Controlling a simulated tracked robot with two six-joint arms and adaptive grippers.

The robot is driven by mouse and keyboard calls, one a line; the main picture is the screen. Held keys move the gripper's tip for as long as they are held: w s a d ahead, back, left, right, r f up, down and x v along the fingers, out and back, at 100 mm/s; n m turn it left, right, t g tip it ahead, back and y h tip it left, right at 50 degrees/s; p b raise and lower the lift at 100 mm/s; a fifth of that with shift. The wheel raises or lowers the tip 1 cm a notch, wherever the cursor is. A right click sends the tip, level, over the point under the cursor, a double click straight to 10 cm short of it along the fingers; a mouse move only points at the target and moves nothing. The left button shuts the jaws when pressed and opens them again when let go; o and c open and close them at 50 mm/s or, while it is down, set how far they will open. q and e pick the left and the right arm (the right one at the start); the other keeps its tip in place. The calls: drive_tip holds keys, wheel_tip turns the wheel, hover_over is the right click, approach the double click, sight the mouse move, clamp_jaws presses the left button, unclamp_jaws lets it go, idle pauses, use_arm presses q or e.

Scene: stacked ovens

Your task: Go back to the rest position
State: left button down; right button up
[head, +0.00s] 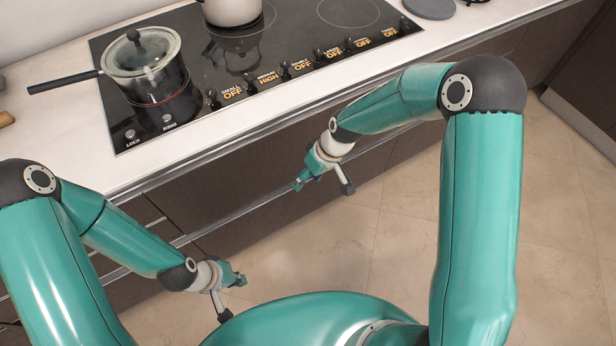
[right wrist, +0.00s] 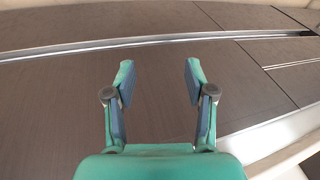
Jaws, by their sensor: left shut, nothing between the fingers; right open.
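My left gripper (head: 238,281) is at the lower left of the head view, in front of the dark cabinet fronts and below the counter edge. It is shut and empty. My right gripper (head: 298,184) is near the middle of the head view, also below the counter edge. In the right wrist view my right gripper (right wrist: 158,75) shows two fingers spread apart with nothing between them. Both arms are bent, with their grippers clear of the cooktop.
A black cooktop (head: 290,42) with labelled knobs is set in the white counter (head: 62,150). A lidded pan (head: 146,70) and a white pot (head: 232,10) stand on it. Dark cabinets (right wrist: 60,95) lie ahead. The tiled floor (head: 400,235) is clear.

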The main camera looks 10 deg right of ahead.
drive_tip(key=s+d+f+m, duration=0.1)
drive_tip(key=s+f+m, duration=0.2)
drive_tip(key=s, duration=0.6)
drive_tip(key=s+d+f+m, duration=0.1)
drive_tip(key=s+f+m, duration=0.3)
drive_tip(key=s+f, duration=0.3)
drive_tip(key=shift+s+d+f, duration=0.2)
drive_tip(key=shift+s, duration=1.25)
